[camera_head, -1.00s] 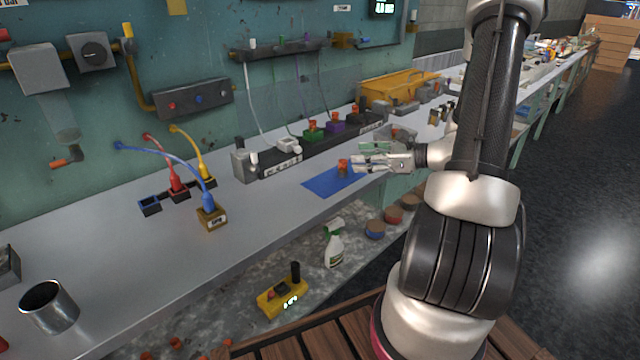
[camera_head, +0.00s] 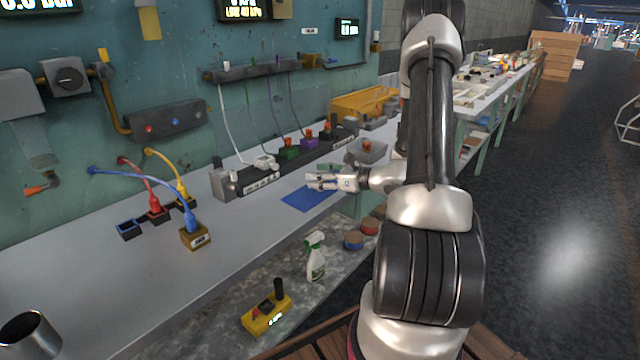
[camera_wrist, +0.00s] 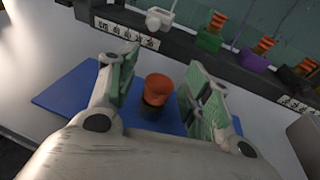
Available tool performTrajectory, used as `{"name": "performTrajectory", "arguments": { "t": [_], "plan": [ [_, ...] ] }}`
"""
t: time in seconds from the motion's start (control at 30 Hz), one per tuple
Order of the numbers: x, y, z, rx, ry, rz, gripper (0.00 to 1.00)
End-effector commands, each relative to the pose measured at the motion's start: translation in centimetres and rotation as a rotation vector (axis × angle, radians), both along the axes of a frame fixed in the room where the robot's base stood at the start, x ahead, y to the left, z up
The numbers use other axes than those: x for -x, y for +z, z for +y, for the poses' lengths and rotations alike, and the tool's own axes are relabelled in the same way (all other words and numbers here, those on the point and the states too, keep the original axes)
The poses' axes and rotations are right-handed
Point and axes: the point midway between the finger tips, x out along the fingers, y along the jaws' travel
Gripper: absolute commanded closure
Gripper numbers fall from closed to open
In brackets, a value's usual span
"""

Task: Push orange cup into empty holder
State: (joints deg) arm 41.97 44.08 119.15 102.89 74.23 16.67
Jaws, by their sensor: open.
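The orange cup (camera_wrist: 158,88), with a darker lower part, stands upright over the blue mat (camera_wrist: 65,92). In the wrist view it appears between the two spread, green-padded fingers of my gripper (camera_wrist: 160,68), with a gap on each side. In the head view my gripper (camera_head: 312,176) is low over the mat (camera_head: 301,200), and the cup is hidden by it. Behind, a black rail carries a white block (camera_wrist: 158,18), a green block (camera_wrist: 209,40) and a purple block (camera_wrist: 254,60). The green and purple blocks have orange pieces on top; the white one shows none.
A grey bin (camera_head: 367,151) stands on the bench just beyond my gripper. A gold block with a blue cable (camera_head: 195,237) and a metal cup (camera_head: 30,337) are at the left. The bench front edge is close to the mat; a spray bottle (camera_head: 315,257) is below.

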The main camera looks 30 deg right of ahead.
Motion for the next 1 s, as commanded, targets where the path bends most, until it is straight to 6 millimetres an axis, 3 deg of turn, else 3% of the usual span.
{"name": "performTrajectory", "arguments": {
  "t": [0.13,0.37,0.77,1.0],
  "plan": [
    [0.0,0.0,0.0,0.000,0.000,0.000,0.54],
    [0.0,0.0,0.0,0.000,0.000,0.000,0.93],
    [0.0,0.5,0.0,0.002,0.000,-0.001,0.94],
    [0.0,4.4,0.0,0.006,0.000,-0.005,0.94]
  ]
}}
